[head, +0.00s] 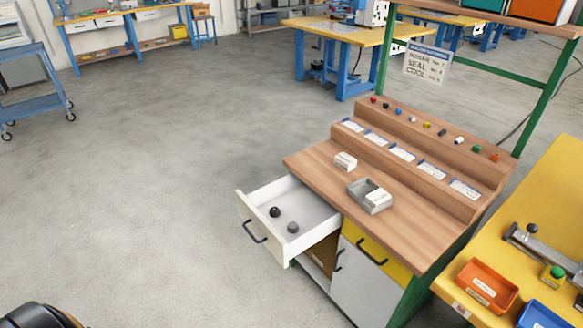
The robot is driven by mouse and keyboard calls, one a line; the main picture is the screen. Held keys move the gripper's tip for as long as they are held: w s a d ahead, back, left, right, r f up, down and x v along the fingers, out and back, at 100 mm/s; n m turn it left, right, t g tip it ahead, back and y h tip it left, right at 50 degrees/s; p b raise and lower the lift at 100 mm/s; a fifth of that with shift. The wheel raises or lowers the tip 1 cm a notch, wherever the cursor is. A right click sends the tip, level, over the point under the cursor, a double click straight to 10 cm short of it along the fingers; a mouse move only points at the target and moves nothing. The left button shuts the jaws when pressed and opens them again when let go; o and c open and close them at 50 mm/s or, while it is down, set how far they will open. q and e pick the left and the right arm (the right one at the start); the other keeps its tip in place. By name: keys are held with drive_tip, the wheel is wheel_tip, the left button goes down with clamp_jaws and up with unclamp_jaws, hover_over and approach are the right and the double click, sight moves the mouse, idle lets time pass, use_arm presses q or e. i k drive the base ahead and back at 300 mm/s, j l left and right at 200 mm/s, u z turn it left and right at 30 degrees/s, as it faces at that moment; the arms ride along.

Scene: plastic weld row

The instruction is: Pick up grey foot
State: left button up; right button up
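A small round grey piece (292,227), which looks like the grey foot, lies in the open white drawer (309,241) of the wooden workbench (310,156). A darker, near-black round piece (275,212) lies in the same drawer, to its upper left and apart from it. Nothing covers the grey piece. Neither of my grippers shows clearly. Only a dark rounded part of my own body shows at the bottom left corner, far from the drawer.
A grey box (368,197) and a small whitish block (345,162) stand on the benchtop. Small coloured parts line the rear shelf. A yellow table (559,190) with an orange bin (487,286) and a blue bin (541,316) stands at right. The floor left of the drawer is clear.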

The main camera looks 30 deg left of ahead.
sight(293, 227)
drive_tip(key=u, duration=1.1)
